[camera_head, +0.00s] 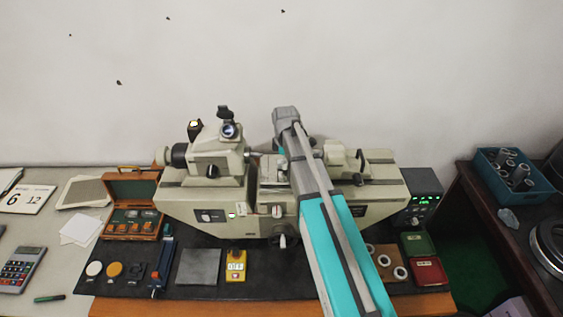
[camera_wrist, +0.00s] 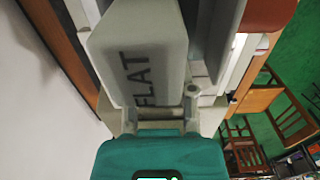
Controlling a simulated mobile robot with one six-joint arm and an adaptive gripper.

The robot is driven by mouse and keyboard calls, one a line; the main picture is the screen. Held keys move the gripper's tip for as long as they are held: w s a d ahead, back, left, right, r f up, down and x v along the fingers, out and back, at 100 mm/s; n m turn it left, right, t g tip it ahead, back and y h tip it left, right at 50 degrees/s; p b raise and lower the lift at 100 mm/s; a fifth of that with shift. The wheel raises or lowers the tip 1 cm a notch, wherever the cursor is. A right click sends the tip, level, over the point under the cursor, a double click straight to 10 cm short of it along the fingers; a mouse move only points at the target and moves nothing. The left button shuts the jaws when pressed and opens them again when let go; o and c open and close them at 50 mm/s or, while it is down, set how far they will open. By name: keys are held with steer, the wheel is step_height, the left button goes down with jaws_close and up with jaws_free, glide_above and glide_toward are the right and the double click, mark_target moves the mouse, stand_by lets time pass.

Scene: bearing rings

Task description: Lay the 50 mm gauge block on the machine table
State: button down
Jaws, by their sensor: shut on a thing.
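The measuring machine (camera_head: 200,190) is cream and stands against the wall. Its machine table (camera_head: 270,187) is the middle part between the two heads, partly covered by my arm. My arm reaches over the machine, and in the head view it hides my gripper.
An open orange case (camera_head: 133,225) stands left of the machine. A grey plate (camera_head: 198,266) and a yellow device (camera_head: 236,266) lie in front. Rings (camera_head: 384,260) and green and red boxes (camera_head: 428,270) are at the right. A blue bin (camera_head: 512,175) stands on the side table.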

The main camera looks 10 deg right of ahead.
steer(key=shift+f+b, duration=0.3)
stand_by(0.5)
steer(key=shift+c, duration=1.8)
jaws_free()
steer(key=shift+r, duration=0.15)
step_height(320, 180, up, 8)
steer(key=p, duration=0.8)
steer(key=shift+s+r+p, duration=0.1)
steer(key=shift+r+p, duration=0.05)
steer(key=shift+p, duration=0.15)
steer(key=shift+s, duration=0.1)
